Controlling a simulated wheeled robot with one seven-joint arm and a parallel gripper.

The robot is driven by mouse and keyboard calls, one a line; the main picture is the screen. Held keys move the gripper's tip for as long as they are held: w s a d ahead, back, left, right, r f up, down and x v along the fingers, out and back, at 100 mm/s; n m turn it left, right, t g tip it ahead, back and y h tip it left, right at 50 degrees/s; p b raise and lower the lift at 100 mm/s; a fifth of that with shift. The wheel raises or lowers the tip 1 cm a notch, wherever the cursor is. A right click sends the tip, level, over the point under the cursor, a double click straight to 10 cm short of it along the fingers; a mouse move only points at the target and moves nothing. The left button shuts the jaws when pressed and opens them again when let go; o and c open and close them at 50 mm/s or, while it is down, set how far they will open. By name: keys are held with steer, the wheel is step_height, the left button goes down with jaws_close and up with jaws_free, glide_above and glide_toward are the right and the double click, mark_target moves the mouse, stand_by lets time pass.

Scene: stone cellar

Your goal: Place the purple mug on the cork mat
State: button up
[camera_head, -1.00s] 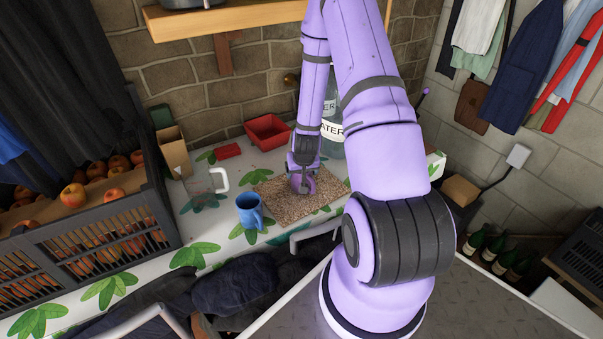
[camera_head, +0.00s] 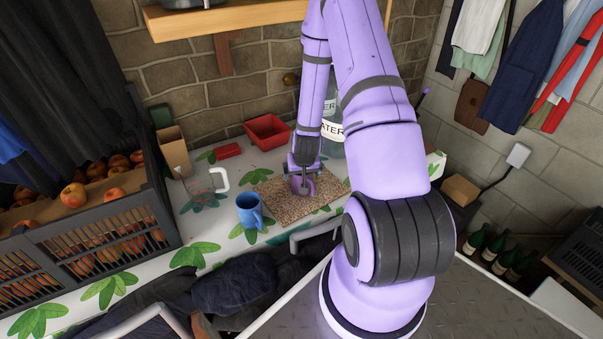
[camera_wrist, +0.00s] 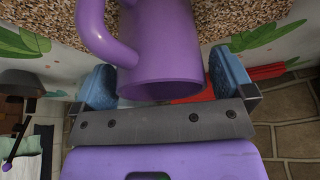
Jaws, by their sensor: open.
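The purple mug (camera_head: 303,187) is on the speckled brown cork mat (camera_head: 274,205) on the table, below my gripper. In the wrist view the purple mug (camera_wrist: 160,45) has its rim toward me and its handle at the left, with the cork mat (camera_wrist: 230,15) beyond it. It looks upright; its base is hidden. My gripper (camera_wrist: 164,78) is open, with one blue fingertip on each side of the mug and a visible gap on the right. In the head view my gripper (camera_head: 302,172) is just above the mug, partly covering it.
A blue mug (camera_head: 249,211) stands left of the mat, with a clear glass jug (camera_head: 202,182) behind it. A red tray (camera_head: 268,130) and a large water bottle (camera_head: 333,140) are at the back. A crate of apples (camera_head: 120,240) stands at the left.

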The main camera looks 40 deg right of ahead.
steer(key=s+a+r+n+y, duration=0.15)
steer(key=a+r, duration=0.35)
steer(key=r, duration=0.6)
steer(key=s+a+r+n+t, duration=0.15)
steer(key=a+r, duration=0.35)
steer(key=r, duration=0.6)
steer(key=s+a+r+n, duration=0.15)
steer(key=a+r, duration=0.35)
steer(key=r, duration=0.6)
steer(key=s+a+r+n, duration=0.1)
steer(key=s+a+r, duration=0.3)
steer(key=s+r, duration=0.2)
steer(key=s+a+r+n, duration=0.1)
steer(key=s+a+r, duration=0.3)
steer(key=s+r, duration=0.3)
steer(key=s+y, duration=0.1)
steer(key=s, duration=0.3)
steer(key=shift+s+a+r, duration=0.15)
steer(key=shift+s+a, duration=0.05)
steer(key=shift+s, duration=0.05)
